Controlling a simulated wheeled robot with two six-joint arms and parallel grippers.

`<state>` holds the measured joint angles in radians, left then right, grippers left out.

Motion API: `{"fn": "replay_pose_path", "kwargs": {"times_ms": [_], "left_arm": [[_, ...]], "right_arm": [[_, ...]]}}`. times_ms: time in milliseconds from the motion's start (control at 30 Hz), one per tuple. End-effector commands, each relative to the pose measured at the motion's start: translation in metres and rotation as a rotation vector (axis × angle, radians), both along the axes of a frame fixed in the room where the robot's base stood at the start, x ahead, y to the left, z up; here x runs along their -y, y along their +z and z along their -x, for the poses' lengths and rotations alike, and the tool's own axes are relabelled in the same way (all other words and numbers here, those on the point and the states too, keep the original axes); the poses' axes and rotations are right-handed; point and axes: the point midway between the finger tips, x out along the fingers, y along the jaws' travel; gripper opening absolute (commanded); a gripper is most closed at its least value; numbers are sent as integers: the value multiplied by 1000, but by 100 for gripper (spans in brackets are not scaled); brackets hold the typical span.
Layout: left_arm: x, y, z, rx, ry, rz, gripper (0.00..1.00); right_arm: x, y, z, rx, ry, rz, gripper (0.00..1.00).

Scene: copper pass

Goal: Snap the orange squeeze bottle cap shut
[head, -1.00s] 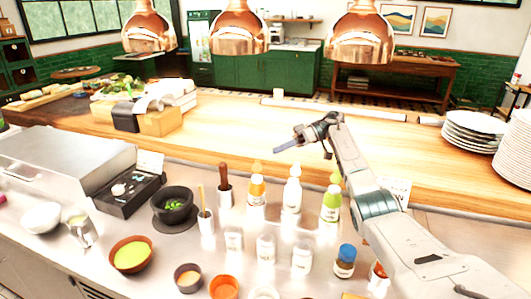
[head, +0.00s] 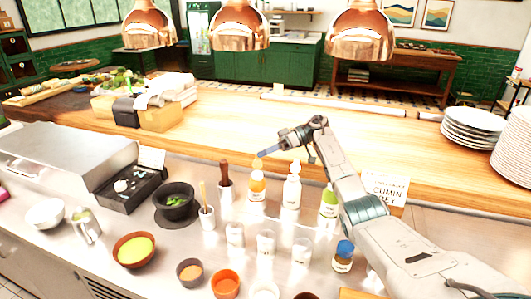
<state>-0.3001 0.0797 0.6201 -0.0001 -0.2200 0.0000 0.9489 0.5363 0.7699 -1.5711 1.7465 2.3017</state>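The orange squeeze bottle (head: 257,187) stands upright on the steel counter, left of a white and a green squeeze bottle. Its small orange cap (head: 257,164) shows at the top and seems raised, though it is too small to tell its exact angle. My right gripper (head: 266,151) reaches in from the right, just above and slightly right of that cap. Its fingers show as one thin bluish bar, together and empty. I cannot tell whether the tip touches the cap. My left gripper is not in view.
The white bottle (head: 291,190) and green bottle (head: 329,200) stand close by under my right arm. Several shakers, a blue-capped jar (head: 343,257) and small bowls fill the front. A mortar (head: 175,200) stands left. The wooden counter (head: 230,125) behind is largely clear.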

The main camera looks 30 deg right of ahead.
Motion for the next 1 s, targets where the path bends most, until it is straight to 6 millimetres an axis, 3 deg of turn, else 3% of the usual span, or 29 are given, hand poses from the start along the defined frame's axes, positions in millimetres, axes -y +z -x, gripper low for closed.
{"fn": "replay_pose_path", "kwargs": {"times_ms": [367, 700, 1000], "left_arm": [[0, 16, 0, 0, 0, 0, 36], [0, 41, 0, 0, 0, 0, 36], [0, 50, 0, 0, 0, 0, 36]], "right_arm": [[-2, 5, 5, 83, -2, 47, 0], [-8, 10, 17, 301, -10, 166, 0], [-13, 10, 25, 465, -17, 253, 0]]}}
